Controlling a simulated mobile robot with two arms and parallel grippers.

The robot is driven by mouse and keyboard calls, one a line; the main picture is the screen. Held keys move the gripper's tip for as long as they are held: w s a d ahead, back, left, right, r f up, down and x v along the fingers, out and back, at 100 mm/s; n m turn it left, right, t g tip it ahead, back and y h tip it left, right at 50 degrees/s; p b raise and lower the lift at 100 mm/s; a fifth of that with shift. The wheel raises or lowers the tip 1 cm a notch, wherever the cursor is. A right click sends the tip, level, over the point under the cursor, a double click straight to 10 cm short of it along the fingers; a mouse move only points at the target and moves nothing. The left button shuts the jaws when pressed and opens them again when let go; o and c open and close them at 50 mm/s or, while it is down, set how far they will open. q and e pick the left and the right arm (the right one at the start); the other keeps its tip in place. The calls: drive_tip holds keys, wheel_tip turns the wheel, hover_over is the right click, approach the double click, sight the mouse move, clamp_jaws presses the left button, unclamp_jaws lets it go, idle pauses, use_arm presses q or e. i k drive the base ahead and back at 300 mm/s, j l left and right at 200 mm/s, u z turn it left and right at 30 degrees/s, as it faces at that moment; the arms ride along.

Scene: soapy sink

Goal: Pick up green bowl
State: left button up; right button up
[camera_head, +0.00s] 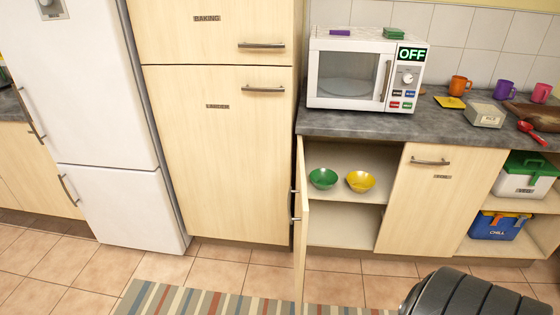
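The green bowl (323,178) sits upright on the upper shelf (330,159) inside an open lower cabinet, under the counter. A yellow bowl (361,181) stands close to its right on the same shelf. The cabinet door (301,230) is swung open towards me on the left side of the opening, seen nearly edge-on. Neither of my grippers is in view.
The lower shelf (345,225) looks empty. A white microwave (345,75) stands on the counter above. A closed cabinet door (430,200) is right of the opening. A striped rug (210,302) lies on the tiled floor. A dark ribbed shape fills the bottom right.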

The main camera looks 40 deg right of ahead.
sight(323, 180)
drive_tip(key=i+j+z, duration=0.4)
drive_tip(key=i+j, duration=0.4)
drive_tip(key=z, duration=1.75)
drive_tip(key=i+j, duration=0.05)
